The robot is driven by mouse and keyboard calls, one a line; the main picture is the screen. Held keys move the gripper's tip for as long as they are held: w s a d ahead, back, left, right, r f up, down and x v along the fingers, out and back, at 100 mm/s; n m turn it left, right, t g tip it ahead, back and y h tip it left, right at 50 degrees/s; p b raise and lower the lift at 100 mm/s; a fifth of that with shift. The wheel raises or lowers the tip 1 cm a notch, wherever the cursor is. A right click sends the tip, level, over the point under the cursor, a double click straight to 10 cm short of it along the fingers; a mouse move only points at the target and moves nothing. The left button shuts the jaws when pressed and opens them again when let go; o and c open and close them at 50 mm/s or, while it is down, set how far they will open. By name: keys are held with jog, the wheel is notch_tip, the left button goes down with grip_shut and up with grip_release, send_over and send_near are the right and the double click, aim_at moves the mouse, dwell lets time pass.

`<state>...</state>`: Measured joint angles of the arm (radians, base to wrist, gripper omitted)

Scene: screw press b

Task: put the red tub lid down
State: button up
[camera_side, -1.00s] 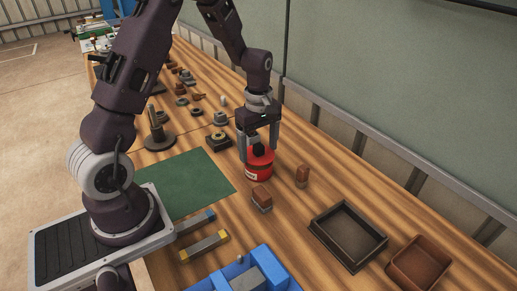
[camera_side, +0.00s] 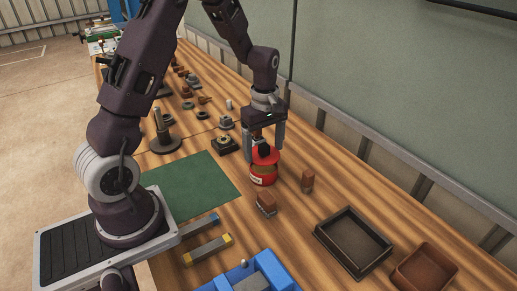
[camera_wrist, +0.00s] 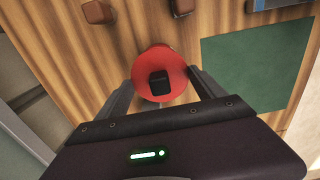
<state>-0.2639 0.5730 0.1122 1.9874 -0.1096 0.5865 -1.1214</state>
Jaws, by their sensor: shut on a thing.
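The red tub lid (camera_side: 262,158), with a black knob on top, is held between the fingers of my gripper (camera_side: 264,150). In the wrist view the lid (camera_wrist: 160,62) is a red disc with the dark knob, and my gripper (camera_wrist: 162,86) has a finger on either side of it. The red tub (camera_side: 263,180) with a white label stands upright on the bench directly below. In the side view the lid looks slightly raised, with an olive band showing between it and the tub. The exact finger contact is hard to see.
A brown-topped block (camera_side: 266,202) and a small brown block (camera_side: 308,181) stand close by. A dark tray (camera_side: 325,240) and a brown bin (camera_side: 424,270) are at right. A green mat (camera_side: 190,185) lies left. A black fixture (camera_side: 223,144) stands behind the tub.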

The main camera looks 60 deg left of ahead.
jog(key=s+a+r, duration=0.1)
jog(key=s+a, duration=0.5)
jog(key=s, duration=0.1)
jog(key=r, duration=0.1)
send_over(204, 177)
notch_tip(204, 177, down, 9)
jog(key=shift+d+f, duration=0.1)
jog(key=shift+f, duration=0.1)
jog(key=shift+f, duration=0.1)
jog(key=o, duration=1.5)
jog(key=shift+o, duration=0.2)
